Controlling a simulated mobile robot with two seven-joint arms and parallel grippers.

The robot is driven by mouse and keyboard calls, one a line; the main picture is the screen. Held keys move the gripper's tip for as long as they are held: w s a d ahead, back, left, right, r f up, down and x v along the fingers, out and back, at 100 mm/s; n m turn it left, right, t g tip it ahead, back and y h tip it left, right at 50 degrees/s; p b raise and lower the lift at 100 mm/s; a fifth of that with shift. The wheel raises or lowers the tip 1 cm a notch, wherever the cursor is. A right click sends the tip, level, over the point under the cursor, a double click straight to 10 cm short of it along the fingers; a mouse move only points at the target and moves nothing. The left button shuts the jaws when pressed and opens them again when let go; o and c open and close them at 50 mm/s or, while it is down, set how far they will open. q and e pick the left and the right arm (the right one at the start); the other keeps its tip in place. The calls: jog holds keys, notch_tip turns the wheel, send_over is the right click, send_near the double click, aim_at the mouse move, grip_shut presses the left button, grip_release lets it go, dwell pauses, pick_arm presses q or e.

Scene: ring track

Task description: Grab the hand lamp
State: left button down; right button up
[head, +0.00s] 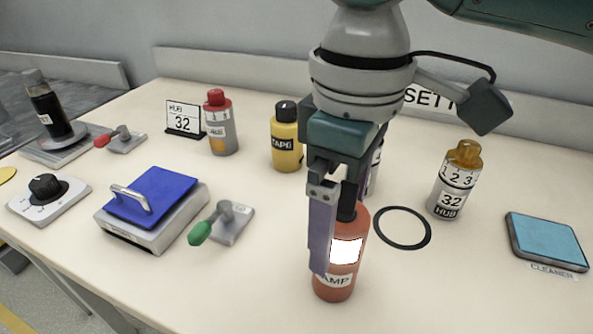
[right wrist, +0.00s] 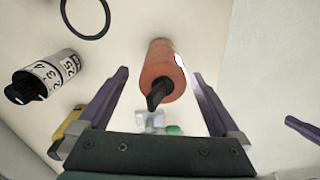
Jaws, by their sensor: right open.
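The hand lamp (head: 332,285) is an orange-red cylinder with a dark neck, a bright white panel and a label reading "AMP". It stands upright near the table's front. My right gripper (head: 335,245) points down over it, one purple finger in front of the lamp in the head view. In the right wrist view the lamp (right wrist: 158,62) lies between the two spread fingers, with gaps on both sides. The far finger is mostly hidden in the head view. A purple finger, apparently of my left gripper (right wrist: 303,130), shows at the right edge of the wrist view.
A black ring (head: 403,228) lies right of the lamp. A brown-capped bottle (head: 455,185) and a blue cleaner pad (head: 546,242) stand farther right. A green-handled lever (head: 222,222) and a blue-topped block (head: 150,210) are left. A yellow bottle (head: 286,145) stands behind.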

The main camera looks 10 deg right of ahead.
jog(key=f, duration=0.4)
jog(key=shift+s+b, duration=0.2)
jog(key=shift+b, duration=0.15)
jog(key=shift+r, duration=0.1)
grip_shut()
dwell(0.3)
